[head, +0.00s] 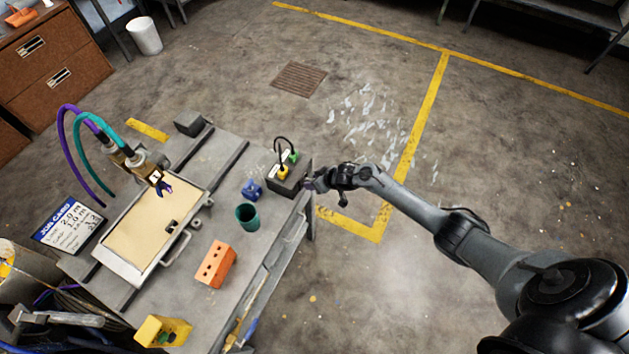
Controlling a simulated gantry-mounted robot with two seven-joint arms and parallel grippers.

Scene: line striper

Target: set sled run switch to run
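A dark control box (288,181) stands at the right edge of the grey workbench. It has a yellow part (283,173), a green part (293,157) and a black looped cable on top. The run switch and its position are too small to make out. My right gripper (314,184) is at the box's right side, very close to it; I cannot tell whether it touches. Its fingers are too small and dark to show whether they are open. A sled-like tray (120,266) with a tan panel lies on the bench under a nozzle head (146,165). My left gripper is out of view.
A blue part (252,190), a teal cup (247,217), an orange brick (215,264) and a yellow bin (162,332) stand on the bench. A job card (69,224) is at its left. The floor right of the bench is open.

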